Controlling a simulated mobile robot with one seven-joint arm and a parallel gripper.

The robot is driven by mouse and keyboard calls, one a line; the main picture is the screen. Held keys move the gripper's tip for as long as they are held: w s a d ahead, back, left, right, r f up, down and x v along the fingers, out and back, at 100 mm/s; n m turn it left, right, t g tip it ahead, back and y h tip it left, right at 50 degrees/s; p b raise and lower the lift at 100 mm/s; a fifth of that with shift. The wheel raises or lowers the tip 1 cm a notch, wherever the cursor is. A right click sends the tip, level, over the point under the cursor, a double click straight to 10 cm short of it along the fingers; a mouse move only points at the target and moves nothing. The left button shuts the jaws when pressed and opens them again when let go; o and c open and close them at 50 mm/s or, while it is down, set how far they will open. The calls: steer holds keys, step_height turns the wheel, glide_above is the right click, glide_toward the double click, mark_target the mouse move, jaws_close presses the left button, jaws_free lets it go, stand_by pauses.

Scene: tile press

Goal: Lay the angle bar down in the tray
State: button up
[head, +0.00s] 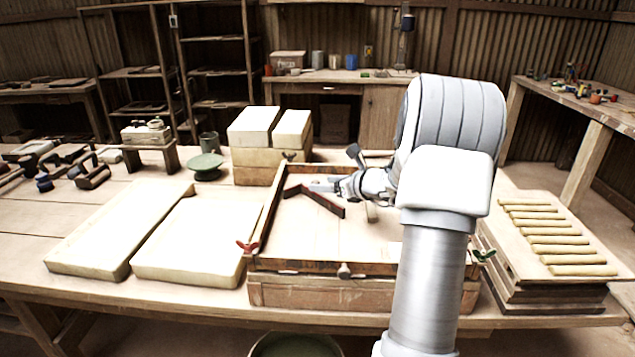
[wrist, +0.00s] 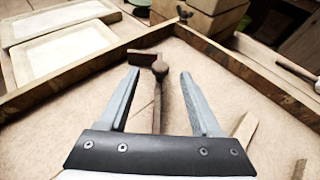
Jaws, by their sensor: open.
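The angle bar (head: 322,202), a dark brown bar with a short and a long leg, lies flat-looking inside the wooden tray (head: 320,266) toward its back left. In the wrist view its short leg (wrist: 135,60) is beyond my fingertips, and its long leg (wrist: 158,105) runs back between my fingers. My gripper (head: 318,187) is open, with one finger on each side of the long leg in the wrist view (wrist: 158,75). Gaps show between bar and fingers. The near end of the long leg is hidden by the gripper body in the wrist view.
Light wood pieces (wrist: 245,128) lie on the tray floor to the right. Pale slabs (head: 195,240) lie left of the tray, and stacked blocks (head: 262,155) stand behind it. A board with several clay rolls (head: 555,240) is on the right.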

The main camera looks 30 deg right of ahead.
steer(key=p+v, duration=0.2)
steer(key=v, duration=1.1)
